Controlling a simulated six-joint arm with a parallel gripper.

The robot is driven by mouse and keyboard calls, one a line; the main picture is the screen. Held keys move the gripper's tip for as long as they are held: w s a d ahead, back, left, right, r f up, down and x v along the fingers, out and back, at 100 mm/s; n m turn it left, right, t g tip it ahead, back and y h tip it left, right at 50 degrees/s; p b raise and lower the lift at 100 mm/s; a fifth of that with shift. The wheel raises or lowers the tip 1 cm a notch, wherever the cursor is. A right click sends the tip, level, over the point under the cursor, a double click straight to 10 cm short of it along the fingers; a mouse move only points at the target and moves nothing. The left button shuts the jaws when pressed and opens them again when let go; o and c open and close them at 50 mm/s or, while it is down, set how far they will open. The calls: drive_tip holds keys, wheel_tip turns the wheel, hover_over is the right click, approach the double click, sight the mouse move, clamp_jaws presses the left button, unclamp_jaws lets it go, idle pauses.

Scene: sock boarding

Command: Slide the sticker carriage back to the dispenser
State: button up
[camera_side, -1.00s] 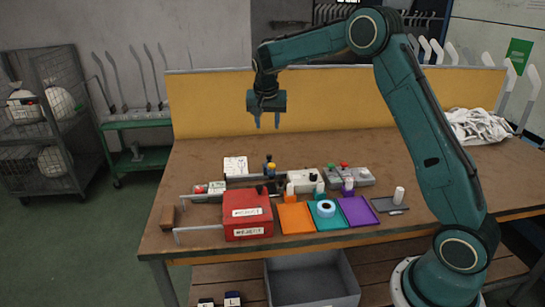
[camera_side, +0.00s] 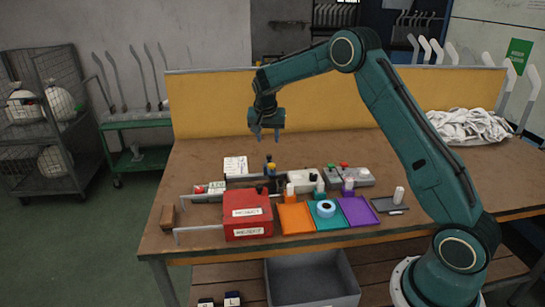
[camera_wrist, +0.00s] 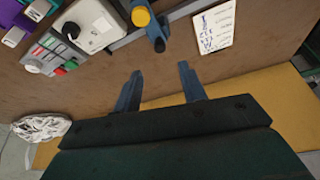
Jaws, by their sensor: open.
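A dark blue post with a yellow knob (camera_side: 270,166), which looks like the sticker carriage, stands on a grey rail (camera_side: 238,178) behind the red box. It also shows at the top of the wrist view (camera_wrist: 141,17). A white unit with a dark knob (camera_side: 302,178) sits just right of it; I cannot tell for sure whether this is the dispenser. My gripper (camera_side: 268,137) hangs above the back of the bench, fingers pointing down, above and behind the post. In the wrist view my gripper (camera_wrist: 157,72) is open, with nothing between its fingers.
A red box (camera_side: 246,214) stands in front of the rail. Orange (camera_side: 295,218), teal and purple (camera_side: 357,211) trays lie right of it. A control box with red and green buttons (camera_side: 347,177) and a white card (camera_side: 235,166) are nearby.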

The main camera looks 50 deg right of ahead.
sight(269, 155)
drive_tip(key=x, duration=0.8)
drive_tip(key=shift+d+f, duration=0.1)
drive_tip(key=shift+f, duration=0.2)
clamp_jaws()
